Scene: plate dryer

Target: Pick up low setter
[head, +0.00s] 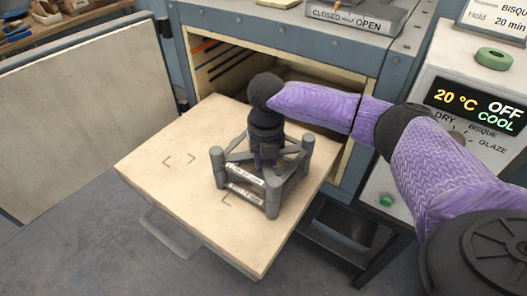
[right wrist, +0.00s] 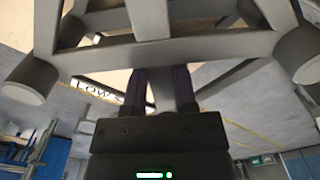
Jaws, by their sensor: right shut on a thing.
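The low setter (head: 272,197) is a grey frame with several round corner posts and white label strips on its front bars. It is upright at the right part of the pulled-out pale shelf (head: 160,200); I cannot tell whether its feet touch the shelf. My right gripper (head: 264,158) points down from above and is shut on a bar of the setter. In the right wrist view, the dark fingers (right wrist: 160,92) close around a grey bar of the setter (right wrist: 150,52), and a label reading "LOW S" shows beside them. My left gripper is out of view.
The open kiln chamber (head: 225,62) is behind the shelf. Its thick door (head: 75,125) stands open at left. The control panel (head: 475,105) reads 20 °C, OFF, COOL. Corner marks (head: 180,160) show on the bare left of the shelf.

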